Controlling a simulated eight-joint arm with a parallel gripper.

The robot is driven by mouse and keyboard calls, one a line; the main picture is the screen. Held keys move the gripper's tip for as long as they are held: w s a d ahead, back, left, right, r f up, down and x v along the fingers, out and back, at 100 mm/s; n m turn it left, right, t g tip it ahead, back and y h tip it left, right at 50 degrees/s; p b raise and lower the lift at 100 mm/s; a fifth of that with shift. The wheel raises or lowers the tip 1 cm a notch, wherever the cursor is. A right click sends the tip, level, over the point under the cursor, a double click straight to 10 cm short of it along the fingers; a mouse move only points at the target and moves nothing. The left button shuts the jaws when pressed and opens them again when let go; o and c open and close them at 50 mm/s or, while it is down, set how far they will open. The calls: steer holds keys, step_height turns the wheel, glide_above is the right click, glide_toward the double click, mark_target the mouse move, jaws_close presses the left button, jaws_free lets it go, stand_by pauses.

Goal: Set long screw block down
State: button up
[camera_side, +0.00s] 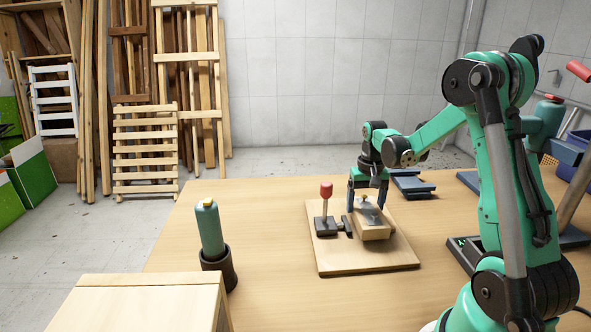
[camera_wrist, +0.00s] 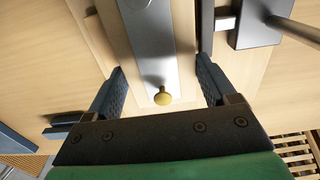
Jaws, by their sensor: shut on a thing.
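The long screw block (camera_side: 371,229) is a pale wooden block with a metal plate on top and a brass-coloured screw knob. My gripper (camera_side: 367,193) points down and is shut on it, one finger on each side. In the wrist view, the block's metal plate (camera_wrist: 150,55) and round knob (camera_wrist: 162,96) lie between the fingers of my gripper (camera_wrist: 165,88). The block is over the wooden base board (camera_side: 335,264), right of the red-handled clamp (camera_side: 325,220). I cannot tell whether its underside touches the board.
A teal bottle (camera_side: 209,230) stands in a dark holder at the left of the table. A wooden box (camera_side: 150,305) is at the front left. Blue metal parts (camera_side: 412,185) lie behind the board. The table between bottle and board is clear.

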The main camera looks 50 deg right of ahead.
mark_target(365, 205)
steer(key=shift+f, duration=0.6)
steer(key=o, duration=1.4)
steer(key=shift+r, duration=2.8)
